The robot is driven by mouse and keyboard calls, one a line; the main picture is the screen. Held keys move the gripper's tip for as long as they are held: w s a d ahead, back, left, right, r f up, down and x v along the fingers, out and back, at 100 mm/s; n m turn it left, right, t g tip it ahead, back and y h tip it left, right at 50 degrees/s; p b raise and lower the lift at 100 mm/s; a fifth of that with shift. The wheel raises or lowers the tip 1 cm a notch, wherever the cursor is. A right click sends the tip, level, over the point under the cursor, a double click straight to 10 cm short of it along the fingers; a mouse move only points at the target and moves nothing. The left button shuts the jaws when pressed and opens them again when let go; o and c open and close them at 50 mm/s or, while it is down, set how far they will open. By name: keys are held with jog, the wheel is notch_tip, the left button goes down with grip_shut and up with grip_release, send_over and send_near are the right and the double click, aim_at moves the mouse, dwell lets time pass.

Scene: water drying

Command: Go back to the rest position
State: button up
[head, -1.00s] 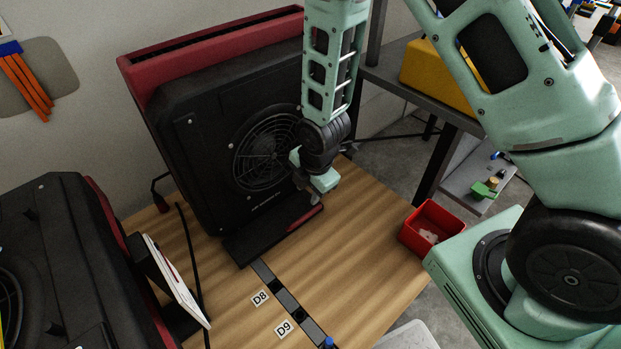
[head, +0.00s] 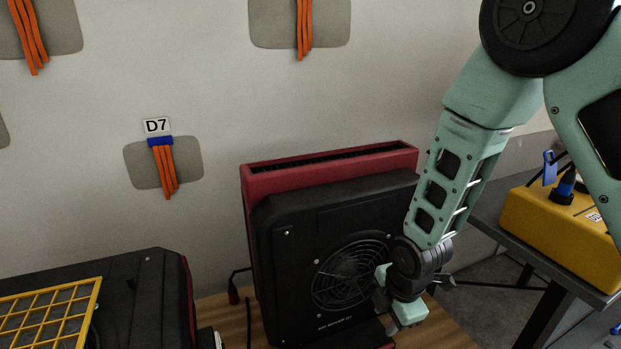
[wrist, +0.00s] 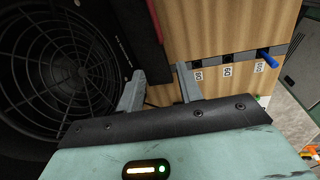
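My gripper (wrist: 158,85) shows in the wrist view with its two grey fingers apart and nothing between them. In the head view my gripper (head: 392,300) is at the lower right, in front of the black and red fan unit (head: 290,240). The fan unit's round grille (wrist: 60,70) fills the left of the wrist view, close beside the left finger. The fingertips point towards the wooden table (wrist: 215,30). In the head view the arm is bent, with the forearm hanging down to the gripper.
A second black unit (head: 150,290) with a yellow grid (head: 50,310) stands at the lower left. A grey bench (head: 560,270) with a yellow case (head: 565,220) is at the right. Orange cables (head: 163,172) hang on the wall under label D7. A blue plug (wrist: 267,54) sits on the table strip.

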jog(key=s+a+r+m+p, duration=0.1)
jog(key=s+r+m+p, duration=0.2)
jog(key=s+r, duration=0.3)
jog(key=s+a+r+m+g+p, duration=0.1)
jog(key=s+r+m, duration=0.4)
jog(key=r, duration=0.8)
jog(key=s+a+r+m+g+p, duration=0.1)
jog(key=s+a+r+m+p, duration=0.2)
jog(key=s+r, duration=0.6)
jog(key=shift+s+r+m+p, duration=0.2)
jog(key=shift+r+m+p, duration=0.15)
jog(key=shift+m+p, duration=0.65)
jog(key=shift+f, duration=0.15)
